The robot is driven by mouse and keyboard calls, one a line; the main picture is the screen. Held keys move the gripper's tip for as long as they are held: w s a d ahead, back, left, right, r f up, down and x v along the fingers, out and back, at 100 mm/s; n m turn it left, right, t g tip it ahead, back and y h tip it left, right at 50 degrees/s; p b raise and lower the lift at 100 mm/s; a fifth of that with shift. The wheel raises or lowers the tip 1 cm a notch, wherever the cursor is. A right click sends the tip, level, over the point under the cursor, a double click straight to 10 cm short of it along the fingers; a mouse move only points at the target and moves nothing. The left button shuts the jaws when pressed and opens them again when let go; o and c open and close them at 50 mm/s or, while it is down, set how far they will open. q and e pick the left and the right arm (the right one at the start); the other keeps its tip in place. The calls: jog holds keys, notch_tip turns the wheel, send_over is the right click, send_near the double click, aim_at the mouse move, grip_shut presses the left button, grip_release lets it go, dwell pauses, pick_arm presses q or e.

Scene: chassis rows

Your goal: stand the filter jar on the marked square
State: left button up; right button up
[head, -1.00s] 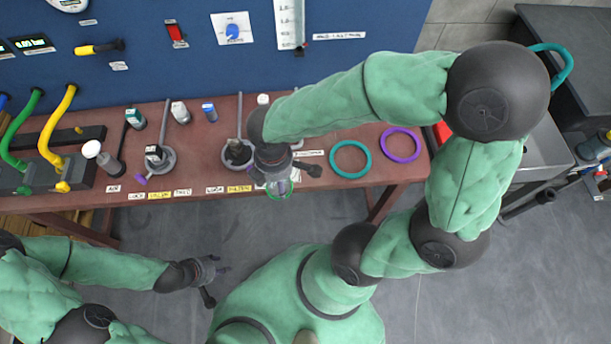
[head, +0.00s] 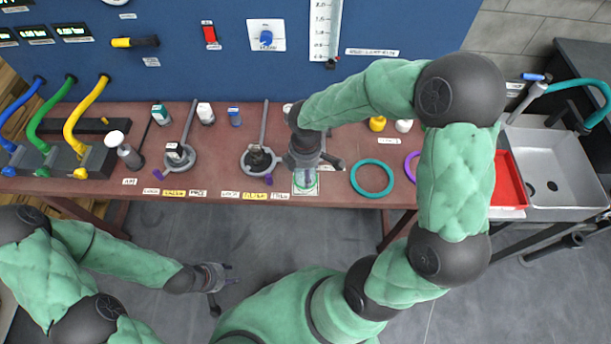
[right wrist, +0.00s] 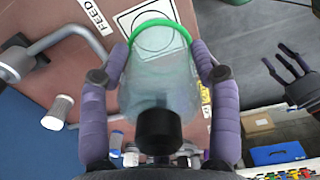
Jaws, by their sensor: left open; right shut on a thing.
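The filter jar (right wrist: 160,85) is clear and pale, with a black cap and a green ring at its far end. My right gripper (right wrist: 160,58) is shut on it, its purple fingers along both sides. In the head view the jar (head: 307,174) is partly hidden by my right gripper (head: 310,162). The marked square (right wrist: 146,22), a white card with a black outline and circle, lies behind the green ring, which overlaps it in the picture. It also shows in the head view (head: 305,191) under the jar. I cannot tell whether they touch. My left gripper (head: 224,279) is open and empty before the table.
The brown table (head: 225,180) holds stands with rods (head: 259,160), several small bottles, and a teal ring (head: 372,178) right of the jar. A purple ring (head: 411,166) is partly behind my arm. Hoses stand at left; a sink (head: 548,170) and red tray (head: 508,180) are right.

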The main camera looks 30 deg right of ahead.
jog(key=shift+w+d+f, duration=0.2)
jog(key=shift+w+f, duration=0.05)
jog(key=shift+f, duration=0.1)
jog(key=shift+w+d+f+b, duration=0.15)
jog(key=shift+f+b, duration=0.3)
jog(key=shift+f, duration=0.5)
jog(key=shift+w+f+b, duration=0.1)
jog(key=shift+f+b, duration=0.35)
jog(key=shift+f, duration=0.45)
jog(key=shift+f, duration=0.1)
jog(key=o, duration=1.2)
notch_tip(320, 180, up, 12)
jog(key=p, duration=0.4)
jog(key=shift+s, duration=0.1)
